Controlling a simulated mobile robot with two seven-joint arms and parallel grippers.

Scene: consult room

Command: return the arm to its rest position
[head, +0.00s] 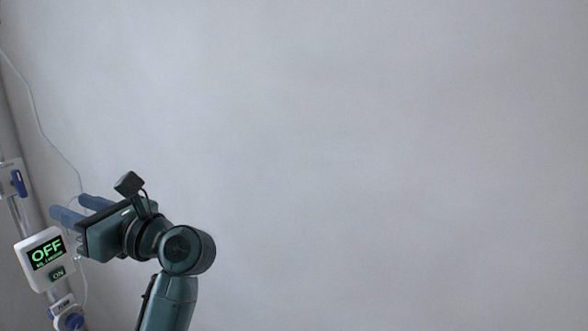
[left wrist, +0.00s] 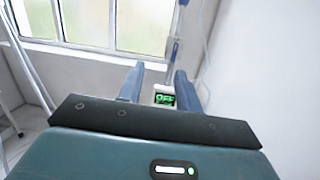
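My left gripper (head: 72,207) is at the lower left of the head view, on my raised arm. Its two blue fingers are spread apart with nothing held between them. In the left wrist view the open fingers (left wrist: 159,72) point toward the window side. A white device with a green "OFF" display and an "ON" label (head: 45,258) is close to the fingers in the head view. Its display also shows between the fingers in the left wrist view (left wrist: 164,98). I cannot tell the exact gap between it and the fingers. My right gripper is not in view.
The device is by a pole with a blue clamp (head: 18,183) and a thin hanging tube (head: 42,127). A blue knob (head: 72,321) sits lower down. A window (left wrist: 100,22) shows in the left wrist view. A bare wall (head: 380,150) fills the head view's middle and right.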

